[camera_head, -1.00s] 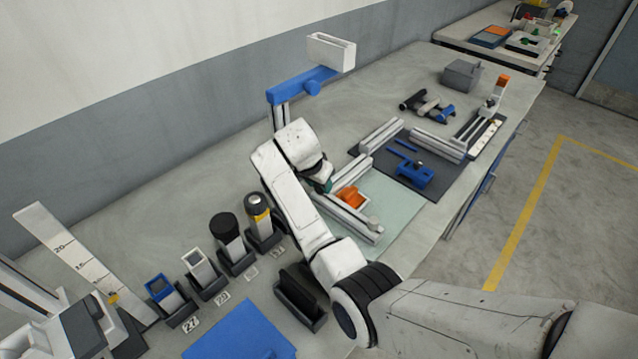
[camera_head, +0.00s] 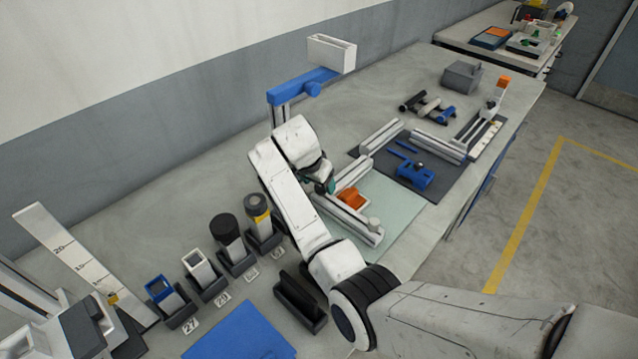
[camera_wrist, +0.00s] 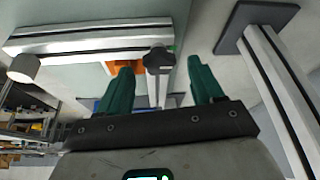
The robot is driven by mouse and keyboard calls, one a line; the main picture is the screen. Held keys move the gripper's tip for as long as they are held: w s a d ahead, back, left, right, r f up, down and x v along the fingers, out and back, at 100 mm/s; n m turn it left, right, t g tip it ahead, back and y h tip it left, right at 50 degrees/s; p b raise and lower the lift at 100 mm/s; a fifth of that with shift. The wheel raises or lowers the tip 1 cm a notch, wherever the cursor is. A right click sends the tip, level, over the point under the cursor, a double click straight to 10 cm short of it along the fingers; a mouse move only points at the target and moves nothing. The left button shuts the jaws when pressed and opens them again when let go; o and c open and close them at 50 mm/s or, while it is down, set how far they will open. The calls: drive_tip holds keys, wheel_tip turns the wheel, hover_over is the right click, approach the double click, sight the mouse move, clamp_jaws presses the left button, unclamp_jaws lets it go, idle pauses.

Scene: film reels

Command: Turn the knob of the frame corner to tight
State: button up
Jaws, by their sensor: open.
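The orange frame corner (camera_head: 352,198) sits at the aluminium profiles on the pale green mat, partly behind my arm in the head view. In the wrist view its orange part (camera_wrist: 126,66) shows behind my left finger. A dark lobed knob (camera_wrist: 158,60) stands at the profile's end, between the tips of my green fingers. My gripper (camera_wrist: 160,66) is open around the knob, with a visible gap on both sides. In the head view my gripper (camera_head: 329,186) is mostly hidden by my arm. The knob's tightness cannot be told.
An upright profile post (camera_wrist: 280,75) on a dark foot stands close on the right in the wrist view. A white cylinder (camera_wrist: 22,68) is at the profile's other end. A blue clamp (camera_head: 415,175) lies on the dark mat. Several holders line the bench's near left.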

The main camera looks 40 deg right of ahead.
drive_tip(key=b+v, duration=0.1)
drive_tip(key=v, duration=0.8)
drive_tip(key=shift+r, duration=0.25)
drive_tip(key=shift+a, duration=0.15)
